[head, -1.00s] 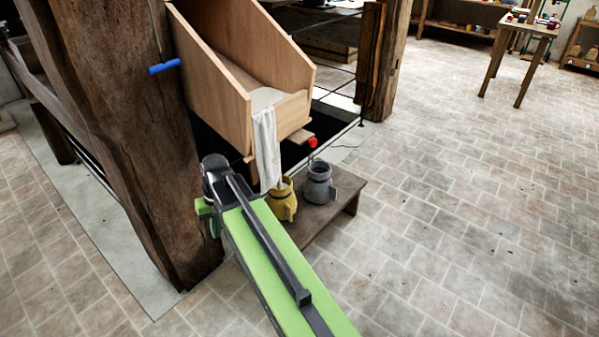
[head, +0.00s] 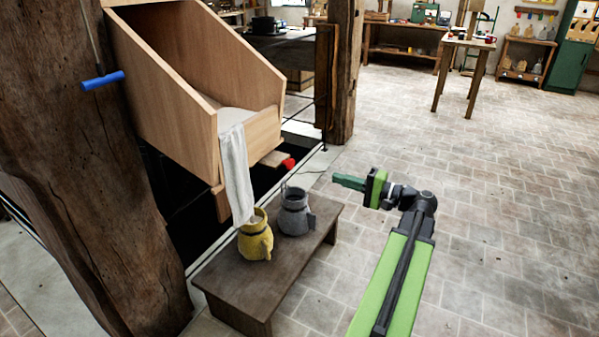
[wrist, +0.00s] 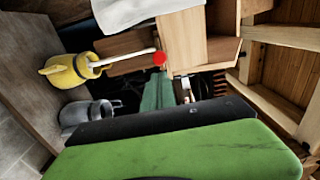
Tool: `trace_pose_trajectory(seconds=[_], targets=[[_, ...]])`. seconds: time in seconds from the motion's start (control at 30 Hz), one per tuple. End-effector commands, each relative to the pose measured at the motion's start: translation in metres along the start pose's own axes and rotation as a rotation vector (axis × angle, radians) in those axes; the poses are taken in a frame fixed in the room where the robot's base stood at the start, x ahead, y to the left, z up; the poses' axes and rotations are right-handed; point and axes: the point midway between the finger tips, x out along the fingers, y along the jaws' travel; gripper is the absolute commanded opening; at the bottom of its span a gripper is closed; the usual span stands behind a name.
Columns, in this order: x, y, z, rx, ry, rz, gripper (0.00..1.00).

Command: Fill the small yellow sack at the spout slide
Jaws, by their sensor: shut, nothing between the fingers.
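The small yellow sack (head: 255,240) stands open on a low dark bench (head: 228,283), below a wooden chute (head: 185,95) holding pale meal. A white cloth (head: 236,175) hangs over the chute's front edge. The slide's red knob (head: 290,162) shows beside the chute, and in the wrist view (wrist: 160,58). There a narrow pale streak (wrist: 122,58) runs from near the knob into the mouth of the yellow sack (wrist: 68,70); I cannot tell whether it is flowing meal. My gripper (head: 336,179) is shut and empty, right of the knob and apart from it.
A grey sack (head: 295,215) stands beside the yellow one on the bench. A thick timber post (head: 80,180) with a blue handle (head: 102,81) stands left; another post (head: 342,70) stands behind. A dark floor opening lies under the chute. The tiled floor (head: 480,190) at right is clear.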

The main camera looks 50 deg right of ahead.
Motion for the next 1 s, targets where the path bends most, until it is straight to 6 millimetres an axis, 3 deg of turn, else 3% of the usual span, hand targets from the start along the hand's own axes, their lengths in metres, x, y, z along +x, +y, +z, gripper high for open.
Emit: trace_pose_trajectory(seconds=[0.17, 0.7, 1.0], targets=[[0.004, -0.001, -0.004, 0.0, 0.008, 0.001, 0.0], [0.104, 0.0, -0.011, 0.0, 0.02, 0.003, 0.0], [0.126, 0.0, -0.012, 0.0, 0.023, 0.003, 0.0]])
